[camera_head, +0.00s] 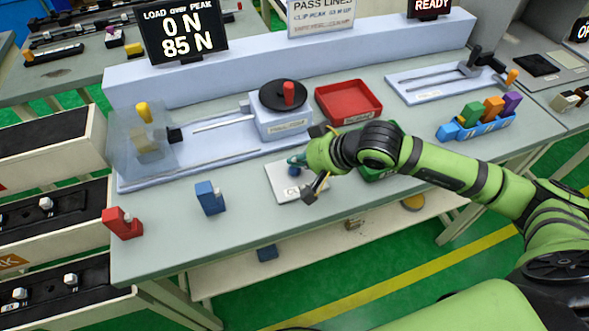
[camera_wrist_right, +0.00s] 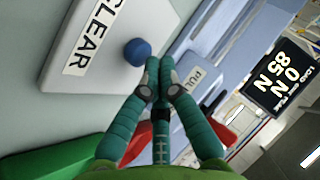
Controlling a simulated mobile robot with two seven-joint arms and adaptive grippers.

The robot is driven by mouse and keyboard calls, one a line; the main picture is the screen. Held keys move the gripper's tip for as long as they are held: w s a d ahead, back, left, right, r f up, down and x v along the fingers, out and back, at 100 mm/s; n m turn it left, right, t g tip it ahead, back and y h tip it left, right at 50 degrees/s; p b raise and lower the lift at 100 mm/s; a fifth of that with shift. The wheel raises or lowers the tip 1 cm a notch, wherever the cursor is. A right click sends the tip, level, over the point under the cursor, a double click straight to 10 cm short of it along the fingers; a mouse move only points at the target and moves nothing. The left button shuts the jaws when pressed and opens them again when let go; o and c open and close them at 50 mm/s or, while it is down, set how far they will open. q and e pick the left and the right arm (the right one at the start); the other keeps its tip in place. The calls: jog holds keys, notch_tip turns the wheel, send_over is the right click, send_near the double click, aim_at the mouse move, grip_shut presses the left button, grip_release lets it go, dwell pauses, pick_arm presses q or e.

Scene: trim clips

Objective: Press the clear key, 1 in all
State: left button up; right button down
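The clear key is a round blue button (camera_head: 294,171) on a pale plate (camera_head: 283,190) near the front of the bench. In the right wrist view the blue button (camera_wrist_right: 137,52) stands on the plate (camera_wrist_right: 100,62) beside the label CLEAR. My right gripper (camera_head: 294,160) is at the button, its fingers seen partly from above. In the wrist view its two teal fingertips (camera_wrist_right: 159,66) are together with nothing between them, right beside the button. I cannot tell whether they touch it. My left gripper is in neither view.
A display (camera_head: 181,32) reads 0 N over 85 N, and another (camera_head: 430,7) reads READY. A press fixture (camera_head: 282,122) and red tray (camera_head: 352,98) stand behind. A blue clip (camera_head: 210,198) and red clip (camera_head: 123,223) stand left. A green tray (camera_head: 382,169) is partly hidden by my arm.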

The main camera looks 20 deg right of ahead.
aim_at(298, 169)
jog(key=shift+f+b, duration=0.5)
jog(key=shift+b, duration=0.15)
dwell(0.9)
jog(key=shift+r, duration=0.1)
dwell(0.3)
jog(key=shift+r, duration=0.8)
jog(key=shift+r+p, duration=1.2)
jog(key=shift+r, duration=1.3)
